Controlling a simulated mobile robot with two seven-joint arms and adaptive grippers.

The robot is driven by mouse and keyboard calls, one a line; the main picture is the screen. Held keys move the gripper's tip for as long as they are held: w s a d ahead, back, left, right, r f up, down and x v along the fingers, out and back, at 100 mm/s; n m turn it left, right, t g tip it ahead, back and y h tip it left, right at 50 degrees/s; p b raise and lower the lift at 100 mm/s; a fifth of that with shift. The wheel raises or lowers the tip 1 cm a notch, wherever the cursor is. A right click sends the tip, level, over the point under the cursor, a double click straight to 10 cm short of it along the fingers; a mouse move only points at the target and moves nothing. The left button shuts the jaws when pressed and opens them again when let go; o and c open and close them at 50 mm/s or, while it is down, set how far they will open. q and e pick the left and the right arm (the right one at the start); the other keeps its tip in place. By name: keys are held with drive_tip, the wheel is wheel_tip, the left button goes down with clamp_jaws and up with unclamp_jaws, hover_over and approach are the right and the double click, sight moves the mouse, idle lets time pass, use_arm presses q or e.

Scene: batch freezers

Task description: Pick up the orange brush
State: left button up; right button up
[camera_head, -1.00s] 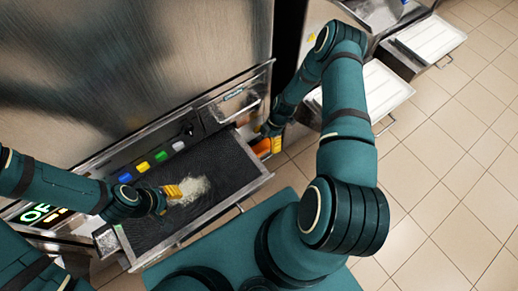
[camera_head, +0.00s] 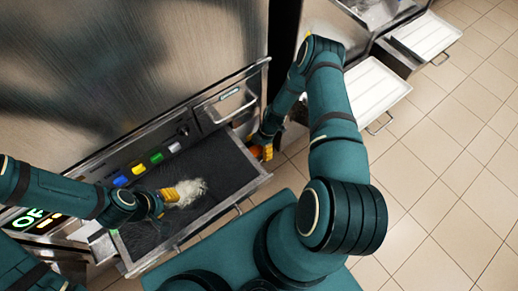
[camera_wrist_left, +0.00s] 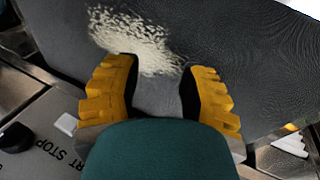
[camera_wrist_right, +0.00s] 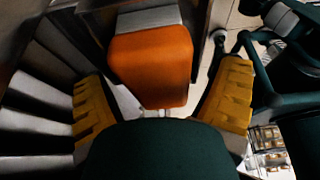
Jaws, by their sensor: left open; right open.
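The orange brush (camera_wrist_right: 152,65) shows in the right wrist view as an orange block with a grey strip at its far end. My right gripper (camera_wrist_right: 165,92) is open, with one yellow finger on each side of the block and visible gaps between. In the head view my right gripper (camera_head: 260,146) is at the right end of the drawer, and only a little of the brush (camera_head: 266,152) shows beside it. My left gripper (camera_head: 172,192) is open above the drawer's dark surface. It also shows in the left wrist view (camera_wrist_left: 160,80), beside a pale bristly patch (camera_wrist_left: 133,38).
The open drawer (camera_head: 225,172) has a dark textured surface and metal rim. Coloured buttons (camera_head: 139,169) line the machine panel above it. White trays (camera_head: 375,92) stand out from machines at upper right. The tiled floor (camera_head: 440,200) is clear at right.

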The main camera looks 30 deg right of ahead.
drive_tip(key=shift+f+b, duration=0.25)
drive_tip(key=shift+b, duration=0.15)
idle(0.4)
drive_tip(key=c, duration=1.2)
drive_tip(key=shift+c, duration=0.2)
